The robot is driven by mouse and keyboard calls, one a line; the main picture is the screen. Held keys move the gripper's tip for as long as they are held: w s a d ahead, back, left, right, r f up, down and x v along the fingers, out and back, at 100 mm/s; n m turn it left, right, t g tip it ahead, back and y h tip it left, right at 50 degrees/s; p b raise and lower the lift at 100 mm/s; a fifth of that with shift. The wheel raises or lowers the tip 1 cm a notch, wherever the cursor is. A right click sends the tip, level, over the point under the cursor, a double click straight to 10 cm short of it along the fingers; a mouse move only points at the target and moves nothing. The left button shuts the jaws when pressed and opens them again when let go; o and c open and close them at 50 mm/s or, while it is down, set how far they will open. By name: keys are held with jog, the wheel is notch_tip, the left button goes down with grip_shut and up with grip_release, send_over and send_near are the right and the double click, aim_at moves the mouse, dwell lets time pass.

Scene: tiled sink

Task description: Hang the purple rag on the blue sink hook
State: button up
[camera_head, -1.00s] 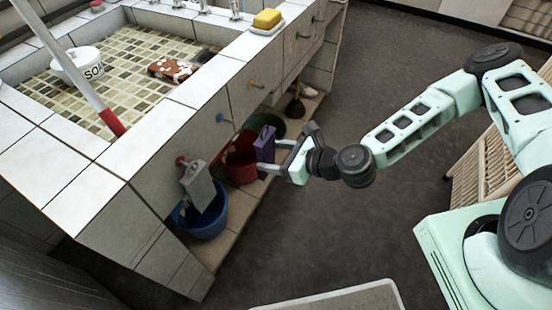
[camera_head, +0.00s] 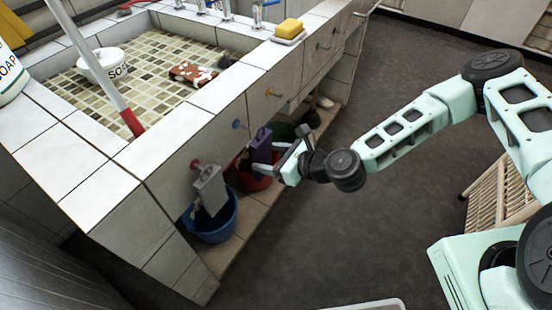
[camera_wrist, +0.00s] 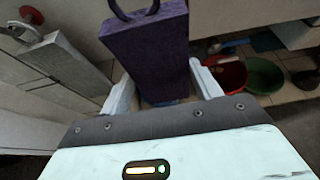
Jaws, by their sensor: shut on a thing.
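The purple rag (camera_head: 262,146) is a thick block with a dark loop on top, upright in front of the sink's front wall. My gripper (camera_head: 272,163) is shut on its lower part; the wrist view shows the purple rag (camera_wrist: 148,50) between the two fingers (camera_wrist: 160,92), its loop standing free at the top. The blue hook (camera_head: 237,124) sticks out of the tiled wall, just left of and above the rag in the head view. The loop and hook look apart. I cannot make out the blue hook in the wrist view.
A grey rag (camera_head: 210,190) hangs on the red hook (camera_head: 195,165) to the left. A yellow hook (camera_head: 270,92) is further right, bare. Below stand a blue bucket (camera_head: 214,222), a red bucket (camera_wrist: 228,74) and a green bucket (camera_wrist: 265,76). The floor (camera_head: 400,235) is clear.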

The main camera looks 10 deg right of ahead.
jog(key=shift+w+a+f, duration=0.1)
jog(key=shift+w+a, duration=0.85)
jog(key=shift+a, duration=0.25)
jog(key=shift+w+a+f+b, duration=0.35)
jog(key=shift+a+f+b, duration=0.05)
jog(key=shift+f+b, duration=0.2)
jog(key=shift+f, duration=0.1)
jog(key=o, duration=1.1)
jog(key=shift+c, duration=0.2)
jog(key=p+v, duration=0.3)
jog(key=v, duration=1.4)
jog(key=shift+s, duration=0.15)
